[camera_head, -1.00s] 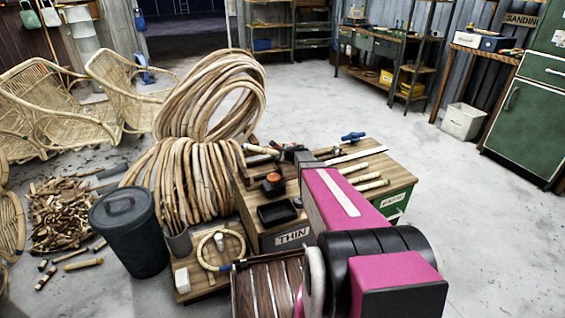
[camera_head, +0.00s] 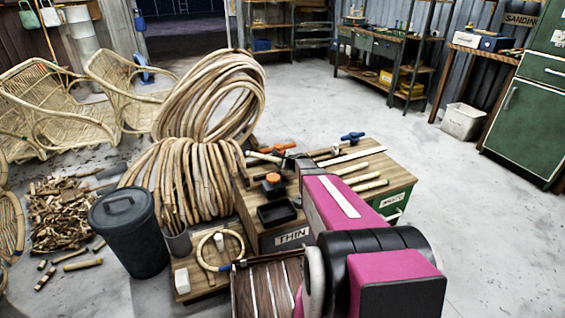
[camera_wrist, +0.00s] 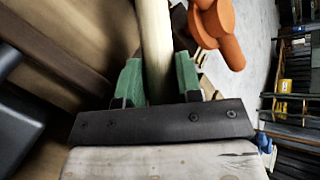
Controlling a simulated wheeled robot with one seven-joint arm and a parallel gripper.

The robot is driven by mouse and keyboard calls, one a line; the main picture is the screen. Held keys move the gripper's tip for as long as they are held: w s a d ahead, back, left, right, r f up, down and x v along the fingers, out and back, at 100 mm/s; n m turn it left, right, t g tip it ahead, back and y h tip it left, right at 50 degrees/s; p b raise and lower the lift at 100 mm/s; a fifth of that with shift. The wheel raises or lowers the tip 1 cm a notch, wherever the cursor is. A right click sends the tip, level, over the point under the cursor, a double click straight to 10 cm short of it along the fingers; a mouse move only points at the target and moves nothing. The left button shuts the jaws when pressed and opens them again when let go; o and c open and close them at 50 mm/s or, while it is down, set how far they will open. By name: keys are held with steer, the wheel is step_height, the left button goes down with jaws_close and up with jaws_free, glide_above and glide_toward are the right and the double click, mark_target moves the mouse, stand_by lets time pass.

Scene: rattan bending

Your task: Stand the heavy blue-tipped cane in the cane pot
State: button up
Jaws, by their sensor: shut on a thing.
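In the wrist view, my gripper (camera_wrist: 158,84) is shut on a pale cane (camera_wrist: 155,40), with one green finger pad on each side. The cane runs up and out of the top of the picture. Its tip is out of view, so I cannot see its colour. In the head view my magenta arm hides most of the gripper. A small grey cylindrical pot (camera_head: 178,245), which may be the cane pot, stands beside the dark bin, in front of the big cane coil. Its inside is hard to make out.
Several short canes (camera_head: 352,177) lie on the wooden bench top at right. An orange-handled tool (camera_wrist: 222,35) is close to the held cane. A black tray (camera_head: 277,214) sits on the box marked THIN. A lidded bin (camera_head: 130,235) stands at left.

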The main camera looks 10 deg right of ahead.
steer(key=shift+f, duration=0.35)
steer(key=o, duration=1)
steer(key=shift+c, duration=0.2)
steer(key=shift+r, duration=0.1)
steer(key=shift+s+r, duration=0.2)
steer(key=shift+r, duration=0.4)
steer(key=v, duration=1.1)
steer(key=s+a+n+g+h, duration=0.1)
steer(key=s+a+n+g, duration=0.2)
steer(key=s+n, duration=0.4)
steer(key=s+a+r+n+g+h, duration=0.1)
steer(key=s+a+n+g+h, duration=0.1)
steer(key=s+n, duration=0.5)
steer(key=s+a+r+n+g+h, duration=0.1)
steer(key=s+a+n+g, duration=0.3)
steer(key=s, duration=0.9)
steer(key=n+g, duration=0.2)
steer(key=shift+s+r+n, duration=0.25)
steer(key=shift+s+n, duration=0.15)
